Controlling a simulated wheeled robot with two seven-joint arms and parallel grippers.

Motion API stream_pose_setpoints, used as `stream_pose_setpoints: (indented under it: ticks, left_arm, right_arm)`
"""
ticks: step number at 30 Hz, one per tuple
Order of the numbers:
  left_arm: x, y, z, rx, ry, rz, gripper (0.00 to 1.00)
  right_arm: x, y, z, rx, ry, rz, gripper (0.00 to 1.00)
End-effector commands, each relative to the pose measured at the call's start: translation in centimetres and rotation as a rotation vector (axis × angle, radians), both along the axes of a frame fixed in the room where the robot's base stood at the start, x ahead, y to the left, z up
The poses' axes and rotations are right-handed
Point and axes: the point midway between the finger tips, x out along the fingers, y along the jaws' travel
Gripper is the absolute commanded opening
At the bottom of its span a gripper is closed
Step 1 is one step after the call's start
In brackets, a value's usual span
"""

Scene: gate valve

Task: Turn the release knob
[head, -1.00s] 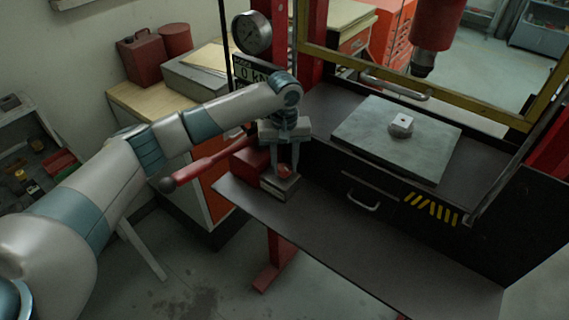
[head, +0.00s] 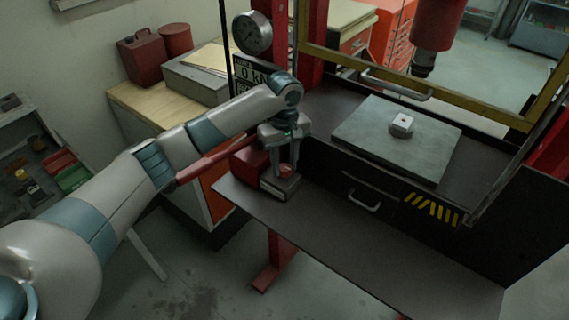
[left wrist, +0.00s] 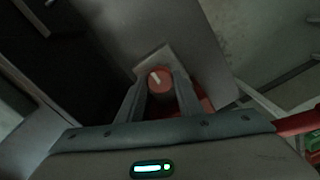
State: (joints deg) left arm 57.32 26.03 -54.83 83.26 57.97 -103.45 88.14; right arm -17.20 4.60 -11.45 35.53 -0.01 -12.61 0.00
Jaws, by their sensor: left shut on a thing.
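The release knob (head: 285,170) is a small round red knob on top of a small block at the left end of the press's dark shelf. In the left wrist view the knob (left wrist: 160,80) shows a white pointer mark on its top. My left gripper (head: 284,168) points down over the block. Its two fingers (left wrist: 161,86) stand on either side of the knob and are shut on it. The fingers partly hide the knob in the head view. My right gripper is not in view.
A red pump lever (head: 205,163) runs left from the red pump body (head: 250,160) beside the knob. A gauge (head: 252,33) and a kN display (head: 255,72) stand behind. A grey plate (head: 385,150) with a small block lies on the press bed. The shelf (head: 350,235) is clear.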

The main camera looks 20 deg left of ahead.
Motion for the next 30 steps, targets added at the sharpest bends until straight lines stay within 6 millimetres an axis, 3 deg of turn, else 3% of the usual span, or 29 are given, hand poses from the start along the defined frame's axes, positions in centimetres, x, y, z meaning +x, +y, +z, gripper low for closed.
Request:
stream_pose_setpoints:
  ticks: [1, 3, 17, 23, 30]
  left_arm:
    - [0.1, 0.0, 0.2, 0.000, -0.003, 0.002, 0.40]
    - [0.1, 0.0, 0.1, 0.000, -0.003, 0.002, 0.51]
    - [0.1, 0.0, 0.6, -0.001, -0.002, 0.000, 0.51]
    - [0.1, 0.0, 2.5, -0.001, -0.004, -0.001, 0.51]
    - [0.2, 0.0, 6.8, -0.002, -0.006, 0.000, 0.51]
  right_arm:
    - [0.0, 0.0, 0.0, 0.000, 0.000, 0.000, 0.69]
    - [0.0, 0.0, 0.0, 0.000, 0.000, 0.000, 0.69]
    - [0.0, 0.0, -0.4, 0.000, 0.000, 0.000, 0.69]
    - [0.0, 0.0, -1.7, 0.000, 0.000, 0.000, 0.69]
    - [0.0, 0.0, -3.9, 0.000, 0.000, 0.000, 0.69]
